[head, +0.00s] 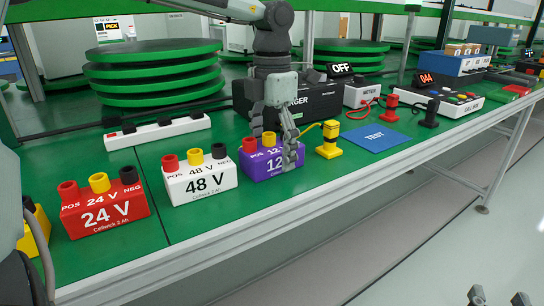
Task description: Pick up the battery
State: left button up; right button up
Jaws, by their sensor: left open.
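Several batteries stand in a row along the front of the green table. They are a red 24 V battery (103,214), a white 48 V battery (201,183) and a purple 12 V battery (262,166). Each has coloured terminals on top. My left gripper (276,150) points down over the purple battery with its fingers apart. One finger is in front of the battery's right part and hides some of its label and a terminal; contact cannot be told. Only the fingertips of my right gripper (498,298) show at the bottom right, apart and empty, over the floor.
A yellow plug (328,140) on a cable and a blue TEST mat (376,137) lie right of the purple battery. A black charger (310,108) reading OFF stands behind. A white strip (158,132) lies behind the batteries. Stacked green discs (155,72) are at the back left.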

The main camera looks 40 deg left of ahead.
pick_arm(q)
jog(key=shift+r, duration=0.1)
grip_shut()
dwell(0.4)
